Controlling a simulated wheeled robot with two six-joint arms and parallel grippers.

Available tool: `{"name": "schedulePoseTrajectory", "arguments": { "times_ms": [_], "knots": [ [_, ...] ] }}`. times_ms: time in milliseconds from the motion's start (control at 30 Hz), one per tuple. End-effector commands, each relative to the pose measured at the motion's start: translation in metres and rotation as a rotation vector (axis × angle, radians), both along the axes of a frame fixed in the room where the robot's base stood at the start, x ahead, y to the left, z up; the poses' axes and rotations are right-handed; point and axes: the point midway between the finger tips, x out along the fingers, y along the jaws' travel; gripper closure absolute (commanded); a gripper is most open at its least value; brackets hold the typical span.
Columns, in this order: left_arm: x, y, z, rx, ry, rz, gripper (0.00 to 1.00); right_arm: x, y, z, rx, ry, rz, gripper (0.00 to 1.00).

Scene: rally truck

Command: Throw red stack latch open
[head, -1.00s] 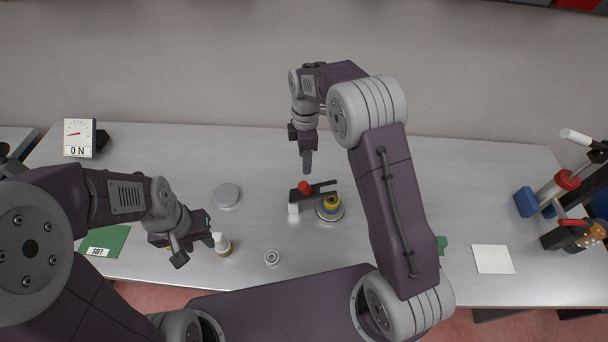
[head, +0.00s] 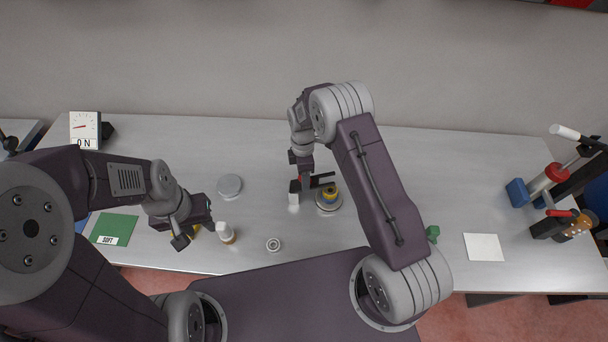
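A small latch with a dark lever (head: 321,182) and a red knob (head: 300,178) sits in the middle of the bench, with a white block (head: 294,197) at its left end. Beside it is a round stack (head: 329,197) with a yellow top on a grey disc. My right gripper (head: 304,175) points down at the red knob and mostly hides it. I cannot tell whether it touches the knob or is open. My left gripper (head: 194,232) appears open, left of a white-capped bottle (head: 225,232); something yellow shows by its fingers.
A grey disc (head: 229,186) and a small ring (head: 273,245) lie left of the stack. A gauge (head: 85,129) and a green mat (head: 113,229) are at left. A white card (head: 484,247) and red-handled hardware (head: 559,213) are at right. The bench's back right is clear.

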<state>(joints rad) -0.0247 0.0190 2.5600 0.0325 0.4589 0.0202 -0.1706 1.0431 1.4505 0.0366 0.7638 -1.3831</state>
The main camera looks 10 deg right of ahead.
Motion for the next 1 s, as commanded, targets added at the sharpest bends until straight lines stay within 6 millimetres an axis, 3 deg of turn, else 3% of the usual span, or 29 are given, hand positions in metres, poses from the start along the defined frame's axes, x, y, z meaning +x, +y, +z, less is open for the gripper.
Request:
{"name": "schedulePoseTrajectory", "arguments": {
  "times_ms": [67, 100, 267, 1000],
  "knots": [
    [-0.0001, 0.0, -0.0004, 0.0, 0.0, 0.0, 0.64, 0.0002, 0.0, 0.0, 0.0, 0.0, 0.0, 0.48],
    [0.0, 0.0, -0.0004, 0.0, 0.0, 0.0, 0.64, 0.0001, 0.0, 0.0, 0.0, 0.0, 0.0, 0.54],
    [0.0, 0.0, -0.0003, 0.0, 0.0, 0.0, 0.64, 0.0002, -0.0001, 0.0002, 0.0, 0.0, 0.0, 0.98],
    [0.0, 0.0, -0.0002, 0.0, 0.0, 0.0, 0.64, 0.0006, -0.0001, 0.0009, 0.0, -0.001, -0.001, 1.0]
  ]
}}
